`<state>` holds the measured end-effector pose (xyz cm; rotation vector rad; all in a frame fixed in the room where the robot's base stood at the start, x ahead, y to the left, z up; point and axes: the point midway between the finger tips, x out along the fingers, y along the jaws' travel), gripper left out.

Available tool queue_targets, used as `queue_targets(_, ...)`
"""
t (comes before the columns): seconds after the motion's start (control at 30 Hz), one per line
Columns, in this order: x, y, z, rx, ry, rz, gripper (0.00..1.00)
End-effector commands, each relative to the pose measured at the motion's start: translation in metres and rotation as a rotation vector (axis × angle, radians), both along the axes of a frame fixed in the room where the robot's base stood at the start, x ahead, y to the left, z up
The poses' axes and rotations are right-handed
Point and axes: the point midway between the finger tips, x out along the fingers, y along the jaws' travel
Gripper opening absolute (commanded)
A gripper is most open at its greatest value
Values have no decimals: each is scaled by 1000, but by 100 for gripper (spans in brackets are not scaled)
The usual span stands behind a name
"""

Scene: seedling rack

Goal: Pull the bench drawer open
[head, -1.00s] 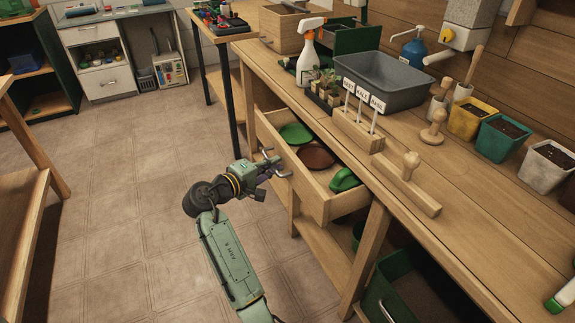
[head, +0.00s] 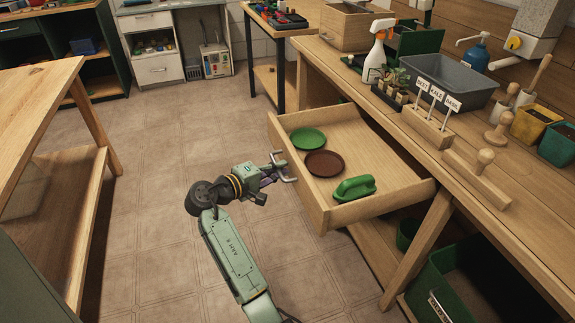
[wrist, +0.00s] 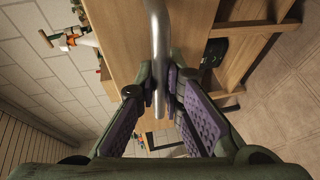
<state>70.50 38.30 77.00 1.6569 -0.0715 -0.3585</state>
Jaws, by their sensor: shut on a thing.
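The bench drawer (head: 311,200) stands well out from the bench, with its inside in view. It holds a green saucer (head: 307,138), a brown saucer (head: 324,163) and a green handled tool (head: 354,188). My gripper (head: 278,171) is at the drawer's front, shut on the metal bar handle (wrist: 158,60). In the wrist view the handle runs down between the purple finger pads of my gripper (wrist: 164,95). The back end of the drawer is under the bench top.
The workbench (head: 455,178) carries a spray bottle (head: 377,52), a grey tub (head: 452,80), a label block (head: 428,128) and pots. Green bins (head: 455,290) stand below. Another wooden table (head: 40,85) is at left. The floor between is clear.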

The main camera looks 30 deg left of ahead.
Motion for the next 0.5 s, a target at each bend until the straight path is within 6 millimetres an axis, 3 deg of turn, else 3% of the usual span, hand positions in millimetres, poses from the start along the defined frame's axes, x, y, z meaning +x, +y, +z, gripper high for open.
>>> queue_targets(0.5,-15,12,0,2,-2,2,0)
